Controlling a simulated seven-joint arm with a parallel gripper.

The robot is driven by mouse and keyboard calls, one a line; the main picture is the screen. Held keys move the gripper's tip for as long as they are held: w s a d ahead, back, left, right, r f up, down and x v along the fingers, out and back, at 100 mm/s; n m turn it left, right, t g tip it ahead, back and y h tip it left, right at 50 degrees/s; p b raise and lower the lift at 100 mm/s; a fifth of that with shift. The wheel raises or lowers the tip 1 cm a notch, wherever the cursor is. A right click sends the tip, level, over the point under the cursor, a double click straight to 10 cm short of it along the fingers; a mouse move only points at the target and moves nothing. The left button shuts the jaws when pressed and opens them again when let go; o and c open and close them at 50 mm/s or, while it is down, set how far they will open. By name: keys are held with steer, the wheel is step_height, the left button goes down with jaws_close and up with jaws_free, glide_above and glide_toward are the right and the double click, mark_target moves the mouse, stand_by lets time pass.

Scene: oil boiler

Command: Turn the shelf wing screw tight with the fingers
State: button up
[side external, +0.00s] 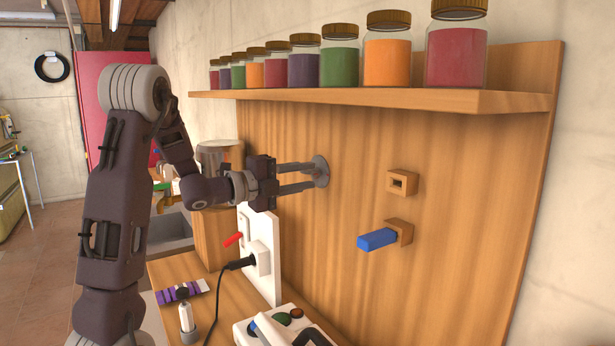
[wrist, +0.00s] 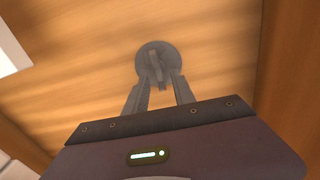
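The wing screw is a grey round disc with a raised thin wing, set in the wooden back panel under the shelf. It shows in the side view (side external: 321,171) and in the wrist view (wrist: 152,59). My gripper (side external: 311,176) reaches it straight on. In the wrist view my gripper's two fingertips (wrist: 159,78) stand apart, one on each side of the wing. A gap shows between the wing and at least the right finger. Whether the left finger touches the wing is hard to tell.
A wooden shelf (side external: 400,99) with several filled jars runs above my gripper. Two wooden blocks jut from the panel at right, one holding a blue bar (side external: 376,239). Below are a white socket board (side external: 264,275) with a plugged cable and a white device (side external: 285,330).

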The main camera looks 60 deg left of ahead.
steer(key=s, duration=0.5)
steer(key=shift+s, duration=0.4)
steer(key=s+d+f+n+g, duration=0.4)
steer(key=s+d+n+g, duration=0.2)
steer(key=s+d+n, duration=0.3)
steer(key=s+d+f+n+g, duration=0.5)
steer(key=s+d+n, duration=0.4)
steer(key=s+d, duration=0.3)
steer(key=d+g, duration=0.1)
steer(key=d, duration=0.2)
steer(key=shift+d, duration=0.25)
steer(key=shift+f, duration=0.1)
